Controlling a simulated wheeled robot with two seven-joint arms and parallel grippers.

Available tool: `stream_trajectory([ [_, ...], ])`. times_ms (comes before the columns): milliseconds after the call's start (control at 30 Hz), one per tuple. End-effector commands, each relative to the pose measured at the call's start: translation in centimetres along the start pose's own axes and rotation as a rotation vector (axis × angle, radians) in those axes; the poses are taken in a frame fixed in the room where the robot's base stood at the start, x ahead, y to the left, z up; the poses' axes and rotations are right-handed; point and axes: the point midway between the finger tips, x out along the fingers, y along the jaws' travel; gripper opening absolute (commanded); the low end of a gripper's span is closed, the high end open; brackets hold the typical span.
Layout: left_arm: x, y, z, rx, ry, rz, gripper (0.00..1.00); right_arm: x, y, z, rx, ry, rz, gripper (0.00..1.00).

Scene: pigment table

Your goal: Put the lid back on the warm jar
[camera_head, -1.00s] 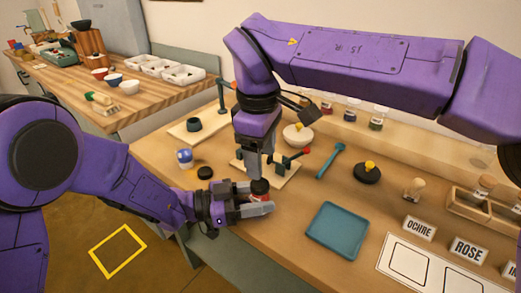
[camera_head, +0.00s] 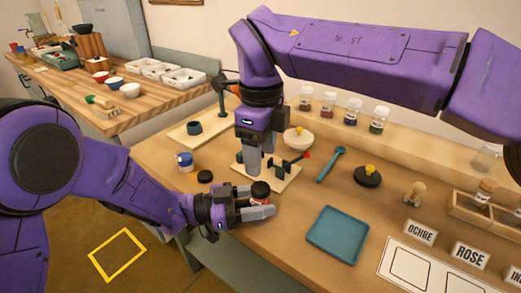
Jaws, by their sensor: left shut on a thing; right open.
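A small jar with red contents (camera_head: 257,201) is held upright between the fingers of my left gripper (camera_head: 258,213), just above or on the table; I cannot tell which. A dark round lid (camera_head: 260,188) sits on top of the jar; how tightly it is seated cannot be seen. My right gripper (camera_head: 254,170) is open and empty, fingers pointing down, above and behind the jar and apart from the lid. Another black lid (camera_head: 205,177) lies flat on the table to the left, beside a small jar with blue contents (camera_head: 185,162).
A teal tray (camera_head: 337,236) lies to the right, with OCHRE (camera_head: 420,233) and ROSE (camera_head: 470,254) signs beyond it. A board with a dark fixture (camera_head: 284,180) stands behind the held jar. A teal spoon-like tool (camera_head: 331,163) and a black disc with yellow knob (camera_head: 368,175) lie further back.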

Motion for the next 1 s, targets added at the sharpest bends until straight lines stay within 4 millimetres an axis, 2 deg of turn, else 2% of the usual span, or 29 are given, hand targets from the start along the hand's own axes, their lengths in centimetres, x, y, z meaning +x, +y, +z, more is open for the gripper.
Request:
stream_trajectory([
  [100, 0.0, 0.0, 0.0, 0.0, 0.0, 0.0, 0.0, 0.0, 0.1, 0.0, -0.286, -0.004, 0.006, 0.63],
  [200, 0.0, 0.0, 0.0, 0.0, 0.0, 0.0, 0.0, 0.0, 0.1, 0.1, -0.454, -0.004, 0.007, 0.63],
  [300, 0.0, 0.0, 0.0, 0.0, 0.0, 0.0, 0.0, 0.0, 0.1, 0.1, -0.544, -0.005, 0.006, 0.63],
  [733, 0.0, 0.0, 0.0, 0.0, 0.0, 0.0, 0.0, 0.5, 0.1, 0.0, -0.571, -0.003, 0.007, 0.63],
  [1000, 0.0, 0.0, 0.0, 0.0, 0.0, 0.0, 0.0, 4.8, 0.1, 0.0, -0.571, -0.001, 0.008, 0.63],
])
